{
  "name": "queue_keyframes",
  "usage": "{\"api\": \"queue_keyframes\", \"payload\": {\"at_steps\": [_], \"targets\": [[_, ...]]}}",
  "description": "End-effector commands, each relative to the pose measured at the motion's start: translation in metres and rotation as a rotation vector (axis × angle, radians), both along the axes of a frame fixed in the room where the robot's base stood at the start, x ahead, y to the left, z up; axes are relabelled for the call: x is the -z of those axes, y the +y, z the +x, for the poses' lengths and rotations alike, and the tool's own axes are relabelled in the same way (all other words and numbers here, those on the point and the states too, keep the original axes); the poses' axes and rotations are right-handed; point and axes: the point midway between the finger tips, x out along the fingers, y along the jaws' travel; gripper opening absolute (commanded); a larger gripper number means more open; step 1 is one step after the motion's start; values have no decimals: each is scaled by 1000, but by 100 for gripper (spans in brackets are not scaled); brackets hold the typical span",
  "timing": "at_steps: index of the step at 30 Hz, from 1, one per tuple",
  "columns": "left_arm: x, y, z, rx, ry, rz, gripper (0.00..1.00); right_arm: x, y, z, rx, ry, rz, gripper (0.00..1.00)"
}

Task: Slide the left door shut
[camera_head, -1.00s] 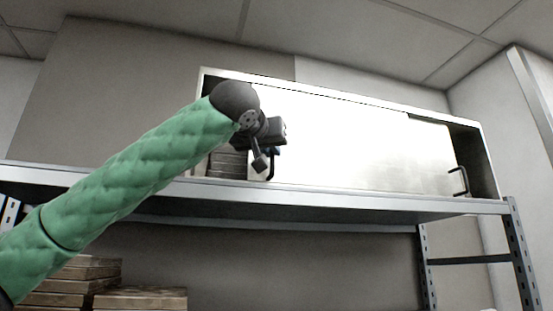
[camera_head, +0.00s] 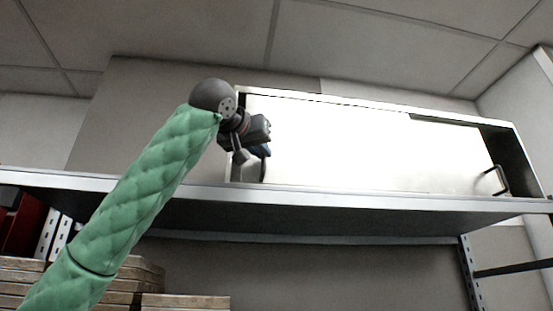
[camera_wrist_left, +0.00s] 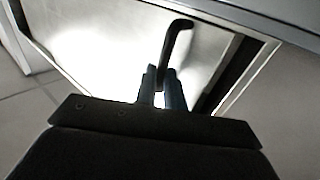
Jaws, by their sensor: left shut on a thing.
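The left door (camera_head: 330,140) is a pale, shiny panel in the cabinet on the shelf. Its dark bar handle (camera_head: 264,170) is at its left end, and the handle also shows in the left wrist view (camera_wrist_left: 178,42). My left gripper (camera_head: 260,153) is shut on this handle; in the left wrist view its two fingers (camera_wrist_left: 162,85) lie either side of the bar. In the wrist view a narrow dark strip (camera_wrist_left: 229,75) lies between the door's edge and the cabinet frame. My gripper and wrist hide part of the door's left edge in the head view. My right gripper is not in view.
The right door (camera_head: 450,157) has its own handle (camera_head: 498,180), with a dark opening (camera_head: 518,160) to its right. The cabinet stands on a metal shelf (camera_head: 380,201). Stacked boxes (camera_head: 185,301) and red and white items (camera_head: 25,225) are below, at left.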

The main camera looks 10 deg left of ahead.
Motion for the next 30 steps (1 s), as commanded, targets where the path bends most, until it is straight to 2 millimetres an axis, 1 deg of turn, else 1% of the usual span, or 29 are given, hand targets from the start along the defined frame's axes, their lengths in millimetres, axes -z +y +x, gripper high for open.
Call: {"api": "queue_keyframes", "payload": {"at_steps": [1, 3, 9, 14, 22, 23, 24, 26, 30], "targets": [[4, 5, -1, 0, 1, -1, 0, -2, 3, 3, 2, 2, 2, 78], [3, 12, -4, 0, 1, -1, 0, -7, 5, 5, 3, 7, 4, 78], [2, 24, -7, -1, 2, 1, 0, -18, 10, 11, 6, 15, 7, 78], [1, 27, -8, -2, 2, 0, 0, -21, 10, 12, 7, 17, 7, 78], [1, 27, -8, -2, 2, 0, 0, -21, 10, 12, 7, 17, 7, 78], [1, 27, -8, -2, 2, 0, 13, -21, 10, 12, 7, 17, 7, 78], [1, 27, -8, -2, 2, 0, 20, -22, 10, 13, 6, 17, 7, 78], [1, 27, -8, -2, 1, -1, 32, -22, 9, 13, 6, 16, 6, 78], [0, 27, -8, -1, 1, 0, 32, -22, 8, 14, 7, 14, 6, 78]]}}
